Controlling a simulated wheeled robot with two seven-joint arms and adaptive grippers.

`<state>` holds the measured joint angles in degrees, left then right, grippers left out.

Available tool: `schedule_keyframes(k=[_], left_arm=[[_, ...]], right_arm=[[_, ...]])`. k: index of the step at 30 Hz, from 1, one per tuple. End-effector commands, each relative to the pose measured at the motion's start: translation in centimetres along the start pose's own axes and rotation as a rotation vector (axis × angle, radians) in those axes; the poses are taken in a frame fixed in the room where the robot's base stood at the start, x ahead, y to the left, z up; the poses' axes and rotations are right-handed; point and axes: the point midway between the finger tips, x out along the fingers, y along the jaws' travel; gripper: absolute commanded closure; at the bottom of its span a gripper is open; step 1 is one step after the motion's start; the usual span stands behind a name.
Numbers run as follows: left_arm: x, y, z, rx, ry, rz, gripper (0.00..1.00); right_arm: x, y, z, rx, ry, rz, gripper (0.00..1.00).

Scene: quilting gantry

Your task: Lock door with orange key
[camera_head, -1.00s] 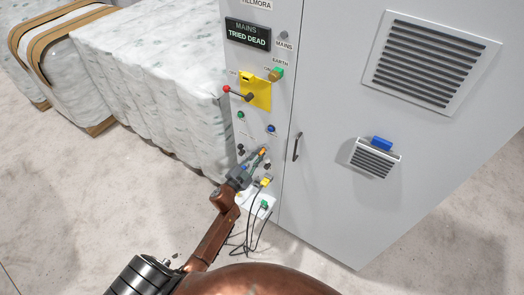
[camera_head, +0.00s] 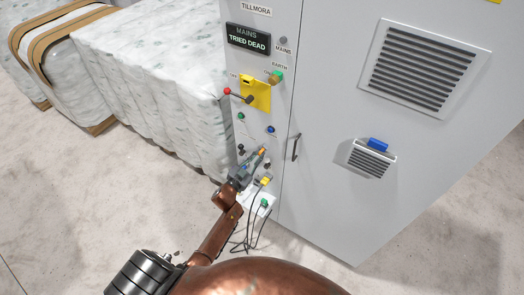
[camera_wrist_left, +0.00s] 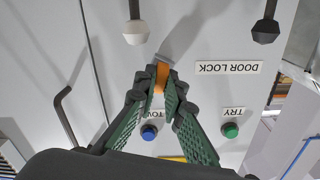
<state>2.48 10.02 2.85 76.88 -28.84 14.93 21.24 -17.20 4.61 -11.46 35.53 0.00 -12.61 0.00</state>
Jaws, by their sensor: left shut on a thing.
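The orange key (camera_wrist_left: 161,76) is between the fingertips of my left gripper (camera_wrist_left: 160,88), which is shut on it. The key's far end is close against the cabinet's panel; its tip and any keyhole are hidden. The "DOOR LOCK" label (camera_wrist_left: 229,67) is beside it, upside down in the wrist view. In the head view my left gripper (camera_head: 260,156) reaches the narrow panel, with a bit of orange key (camera_head: 262,152) showing. The wide grey cabinet door (camera_head: 330,100) looks closed, its black handle (camera_head: 296,147) right of the gripper. My right gripper is not in view.
A blue button (camera_wrist_left: 149,132) and green button (camera_wrist_left: 230,130) are close by. A yellow plate (camera_head: 257,95) with a red-tipped lever is above. Cables hang below. Wrapped bales (camera_head: 150,80) stand at left.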

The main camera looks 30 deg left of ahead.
Motion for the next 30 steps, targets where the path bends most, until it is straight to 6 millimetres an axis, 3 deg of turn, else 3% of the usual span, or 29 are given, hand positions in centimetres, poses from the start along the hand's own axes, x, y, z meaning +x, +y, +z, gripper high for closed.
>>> schedule_keyframes(k=[7, 19, 28, 29, 30], left_arm=[[0.0, 0.1, -0.1, -0.124, 0.002, 0.001, 1.00], [0.0, 0.0, -0.1, -0.151, 0.002, 0.001, 1.00], [0.0, 0.0, -0.2, -0.363, 0.003, 0.002, 1.00], [0.0, 0.0, -0.2, -0.375, 0.004, 0.002, 0.90], [0.0, 0.1, 0.0, -0.371, 0.004, 0.001, 0.87]], right_arm=[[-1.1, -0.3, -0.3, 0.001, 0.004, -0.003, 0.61], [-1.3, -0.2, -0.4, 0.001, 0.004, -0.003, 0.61], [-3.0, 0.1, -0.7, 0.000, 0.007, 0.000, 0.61], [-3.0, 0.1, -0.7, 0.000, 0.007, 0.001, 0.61], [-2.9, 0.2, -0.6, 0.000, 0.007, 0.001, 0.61]])
